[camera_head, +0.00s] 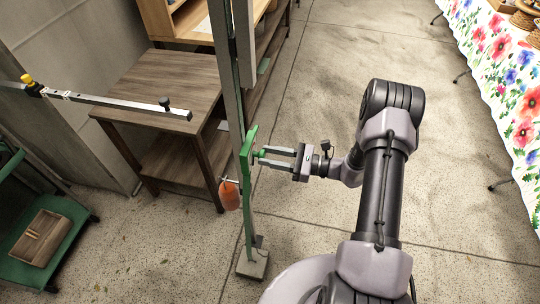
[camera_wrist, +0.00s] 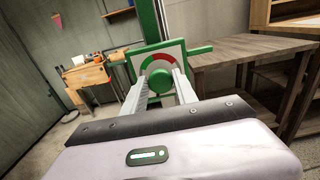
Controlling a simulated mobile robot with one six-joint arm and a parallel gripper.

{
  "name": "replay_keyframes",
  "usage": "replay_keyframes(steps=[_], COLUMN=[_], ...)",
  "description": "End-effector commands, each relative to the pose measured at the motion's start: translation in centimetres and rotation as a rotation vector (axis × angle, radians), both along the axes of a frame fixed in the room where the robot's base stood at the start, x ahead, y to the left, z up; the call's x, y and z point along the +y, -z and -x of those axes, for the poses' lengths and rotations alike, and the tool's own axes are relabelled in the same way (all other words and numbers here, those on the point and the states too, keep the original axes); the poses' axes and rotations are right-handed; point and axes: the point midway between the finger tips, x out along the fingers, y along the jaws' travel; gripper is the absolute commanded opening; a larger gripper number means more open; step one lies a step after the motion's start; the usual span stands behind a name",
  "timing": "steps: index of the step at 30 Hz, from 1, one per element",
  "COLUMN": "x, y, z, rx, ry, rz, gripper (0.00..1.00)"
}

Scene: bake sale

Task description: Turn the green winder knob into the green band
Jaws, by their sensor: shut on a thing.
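The green winder knob (camera_wrist: 161,80) is round and sits in front of a white dial plate with a green frame (camera_wrist: 137,56). My gripper (camera_head: 266,157) is shut on the knob, with one finger on each side of it. The dial shows a red band (camera_wrist: 163,59) above the knob and a green band (camera_wrist: 147,62) to its upper left. I cannot make out a pointer, and the knob and fingers cover the dial's lower part. In the head view the dial's green panel (camera_head: 247,165) is edge-on, on an upright post.
An orange float-like object (camera_head: 230,195) hangs beside the post, which stands on a small base (camera_head: 252,265). A wooden table (camera_head: 165,85) and a level metal bar (camera_head: 110,103) are to the left. A green cart (camera_head: 45,240) is at far left.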

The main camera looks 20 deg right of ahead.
Motion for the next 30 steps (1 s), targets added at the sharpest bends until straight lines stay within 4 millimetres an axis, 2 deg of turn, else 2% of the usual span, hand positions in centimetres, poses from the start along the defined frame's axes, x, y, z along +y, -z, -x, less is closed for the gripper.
replay_keyframes(steps=[8, 14, 30], x=[-0.02, -0.04, -0.14], y=[-0.01, -0.05, 0.01], z=[0.01, -0.03, -0.18], rx=[0.024, 0.113, 0.544], ry=[0.0, 0.0, 0.0], rz=[-0.014, -0.066, -0.313], gripper=[0.0, 0.0, 0.0])
